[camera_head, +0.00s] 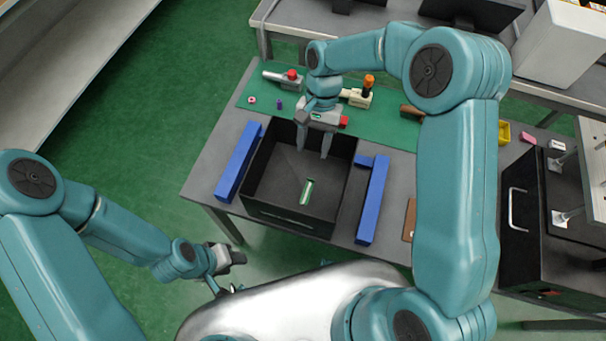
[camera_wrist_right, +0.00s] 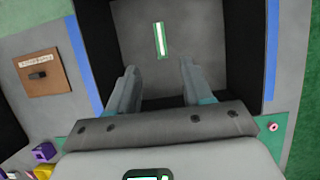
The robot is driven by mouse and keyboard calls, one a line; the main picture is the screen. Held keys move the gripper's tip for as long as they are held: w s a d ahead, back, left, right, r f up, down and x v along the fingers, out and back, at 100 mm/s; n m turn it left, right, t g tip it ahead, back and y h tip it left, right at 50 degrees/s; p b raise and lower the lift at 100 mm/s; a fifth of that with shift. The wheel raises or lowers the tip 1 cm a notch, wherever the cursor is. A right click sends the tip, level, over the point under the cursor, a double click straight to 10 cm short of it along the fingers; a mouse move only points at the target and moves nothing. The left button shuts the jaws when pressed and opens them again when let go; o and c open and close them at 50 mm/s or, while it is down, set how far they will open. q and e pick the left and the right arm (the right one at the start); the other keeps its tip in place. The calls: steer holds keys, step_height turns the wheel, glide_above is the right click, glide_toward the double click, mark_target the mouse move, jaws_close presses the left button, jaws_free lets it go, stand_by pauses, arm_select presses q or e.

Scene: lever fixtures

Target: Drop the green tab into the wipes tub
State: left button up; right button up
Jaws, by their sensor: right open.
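The green tab (camera_head: 307,191), with a pale stripe, lies on the floor of a dark open-topped tub (camera_head: 268,217). I see no label confirming that this is the wipes tub. My right gripper (camera_head: 313,153) is open and empty, pointing down at the tub's far part. In the right wrist view, the tab (camera_wrist_right: 160,40) is beyond the two spread fingertips (camera_wrist_right: 158,70), not touching them; the tub floor (camera_wrist_right: 205,30) surrounds it. My left gripper (camera_head: 226,265) is off the table's near left side; its jaws are too unclear to read.
Blue bars (camera_head: 238,161) (camera_head: 372,201) flank the tub. Behind it on a green mat (camera_head: 395,133) stand a red-topped fixture (camera_head: 282,78) and an orange-handled lever fixture (camera_head: 360,94). A black cabinet (camera_head: 520,235) is at the right.

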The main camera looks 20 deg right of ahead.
steer(key=v, duration=1.5)
steer(key=shift+w+d+r+p, duration=0.15)
steer(key=shift+w+r+p, duration=0.05)
steer(key=shift+w+p, duration=0.1)
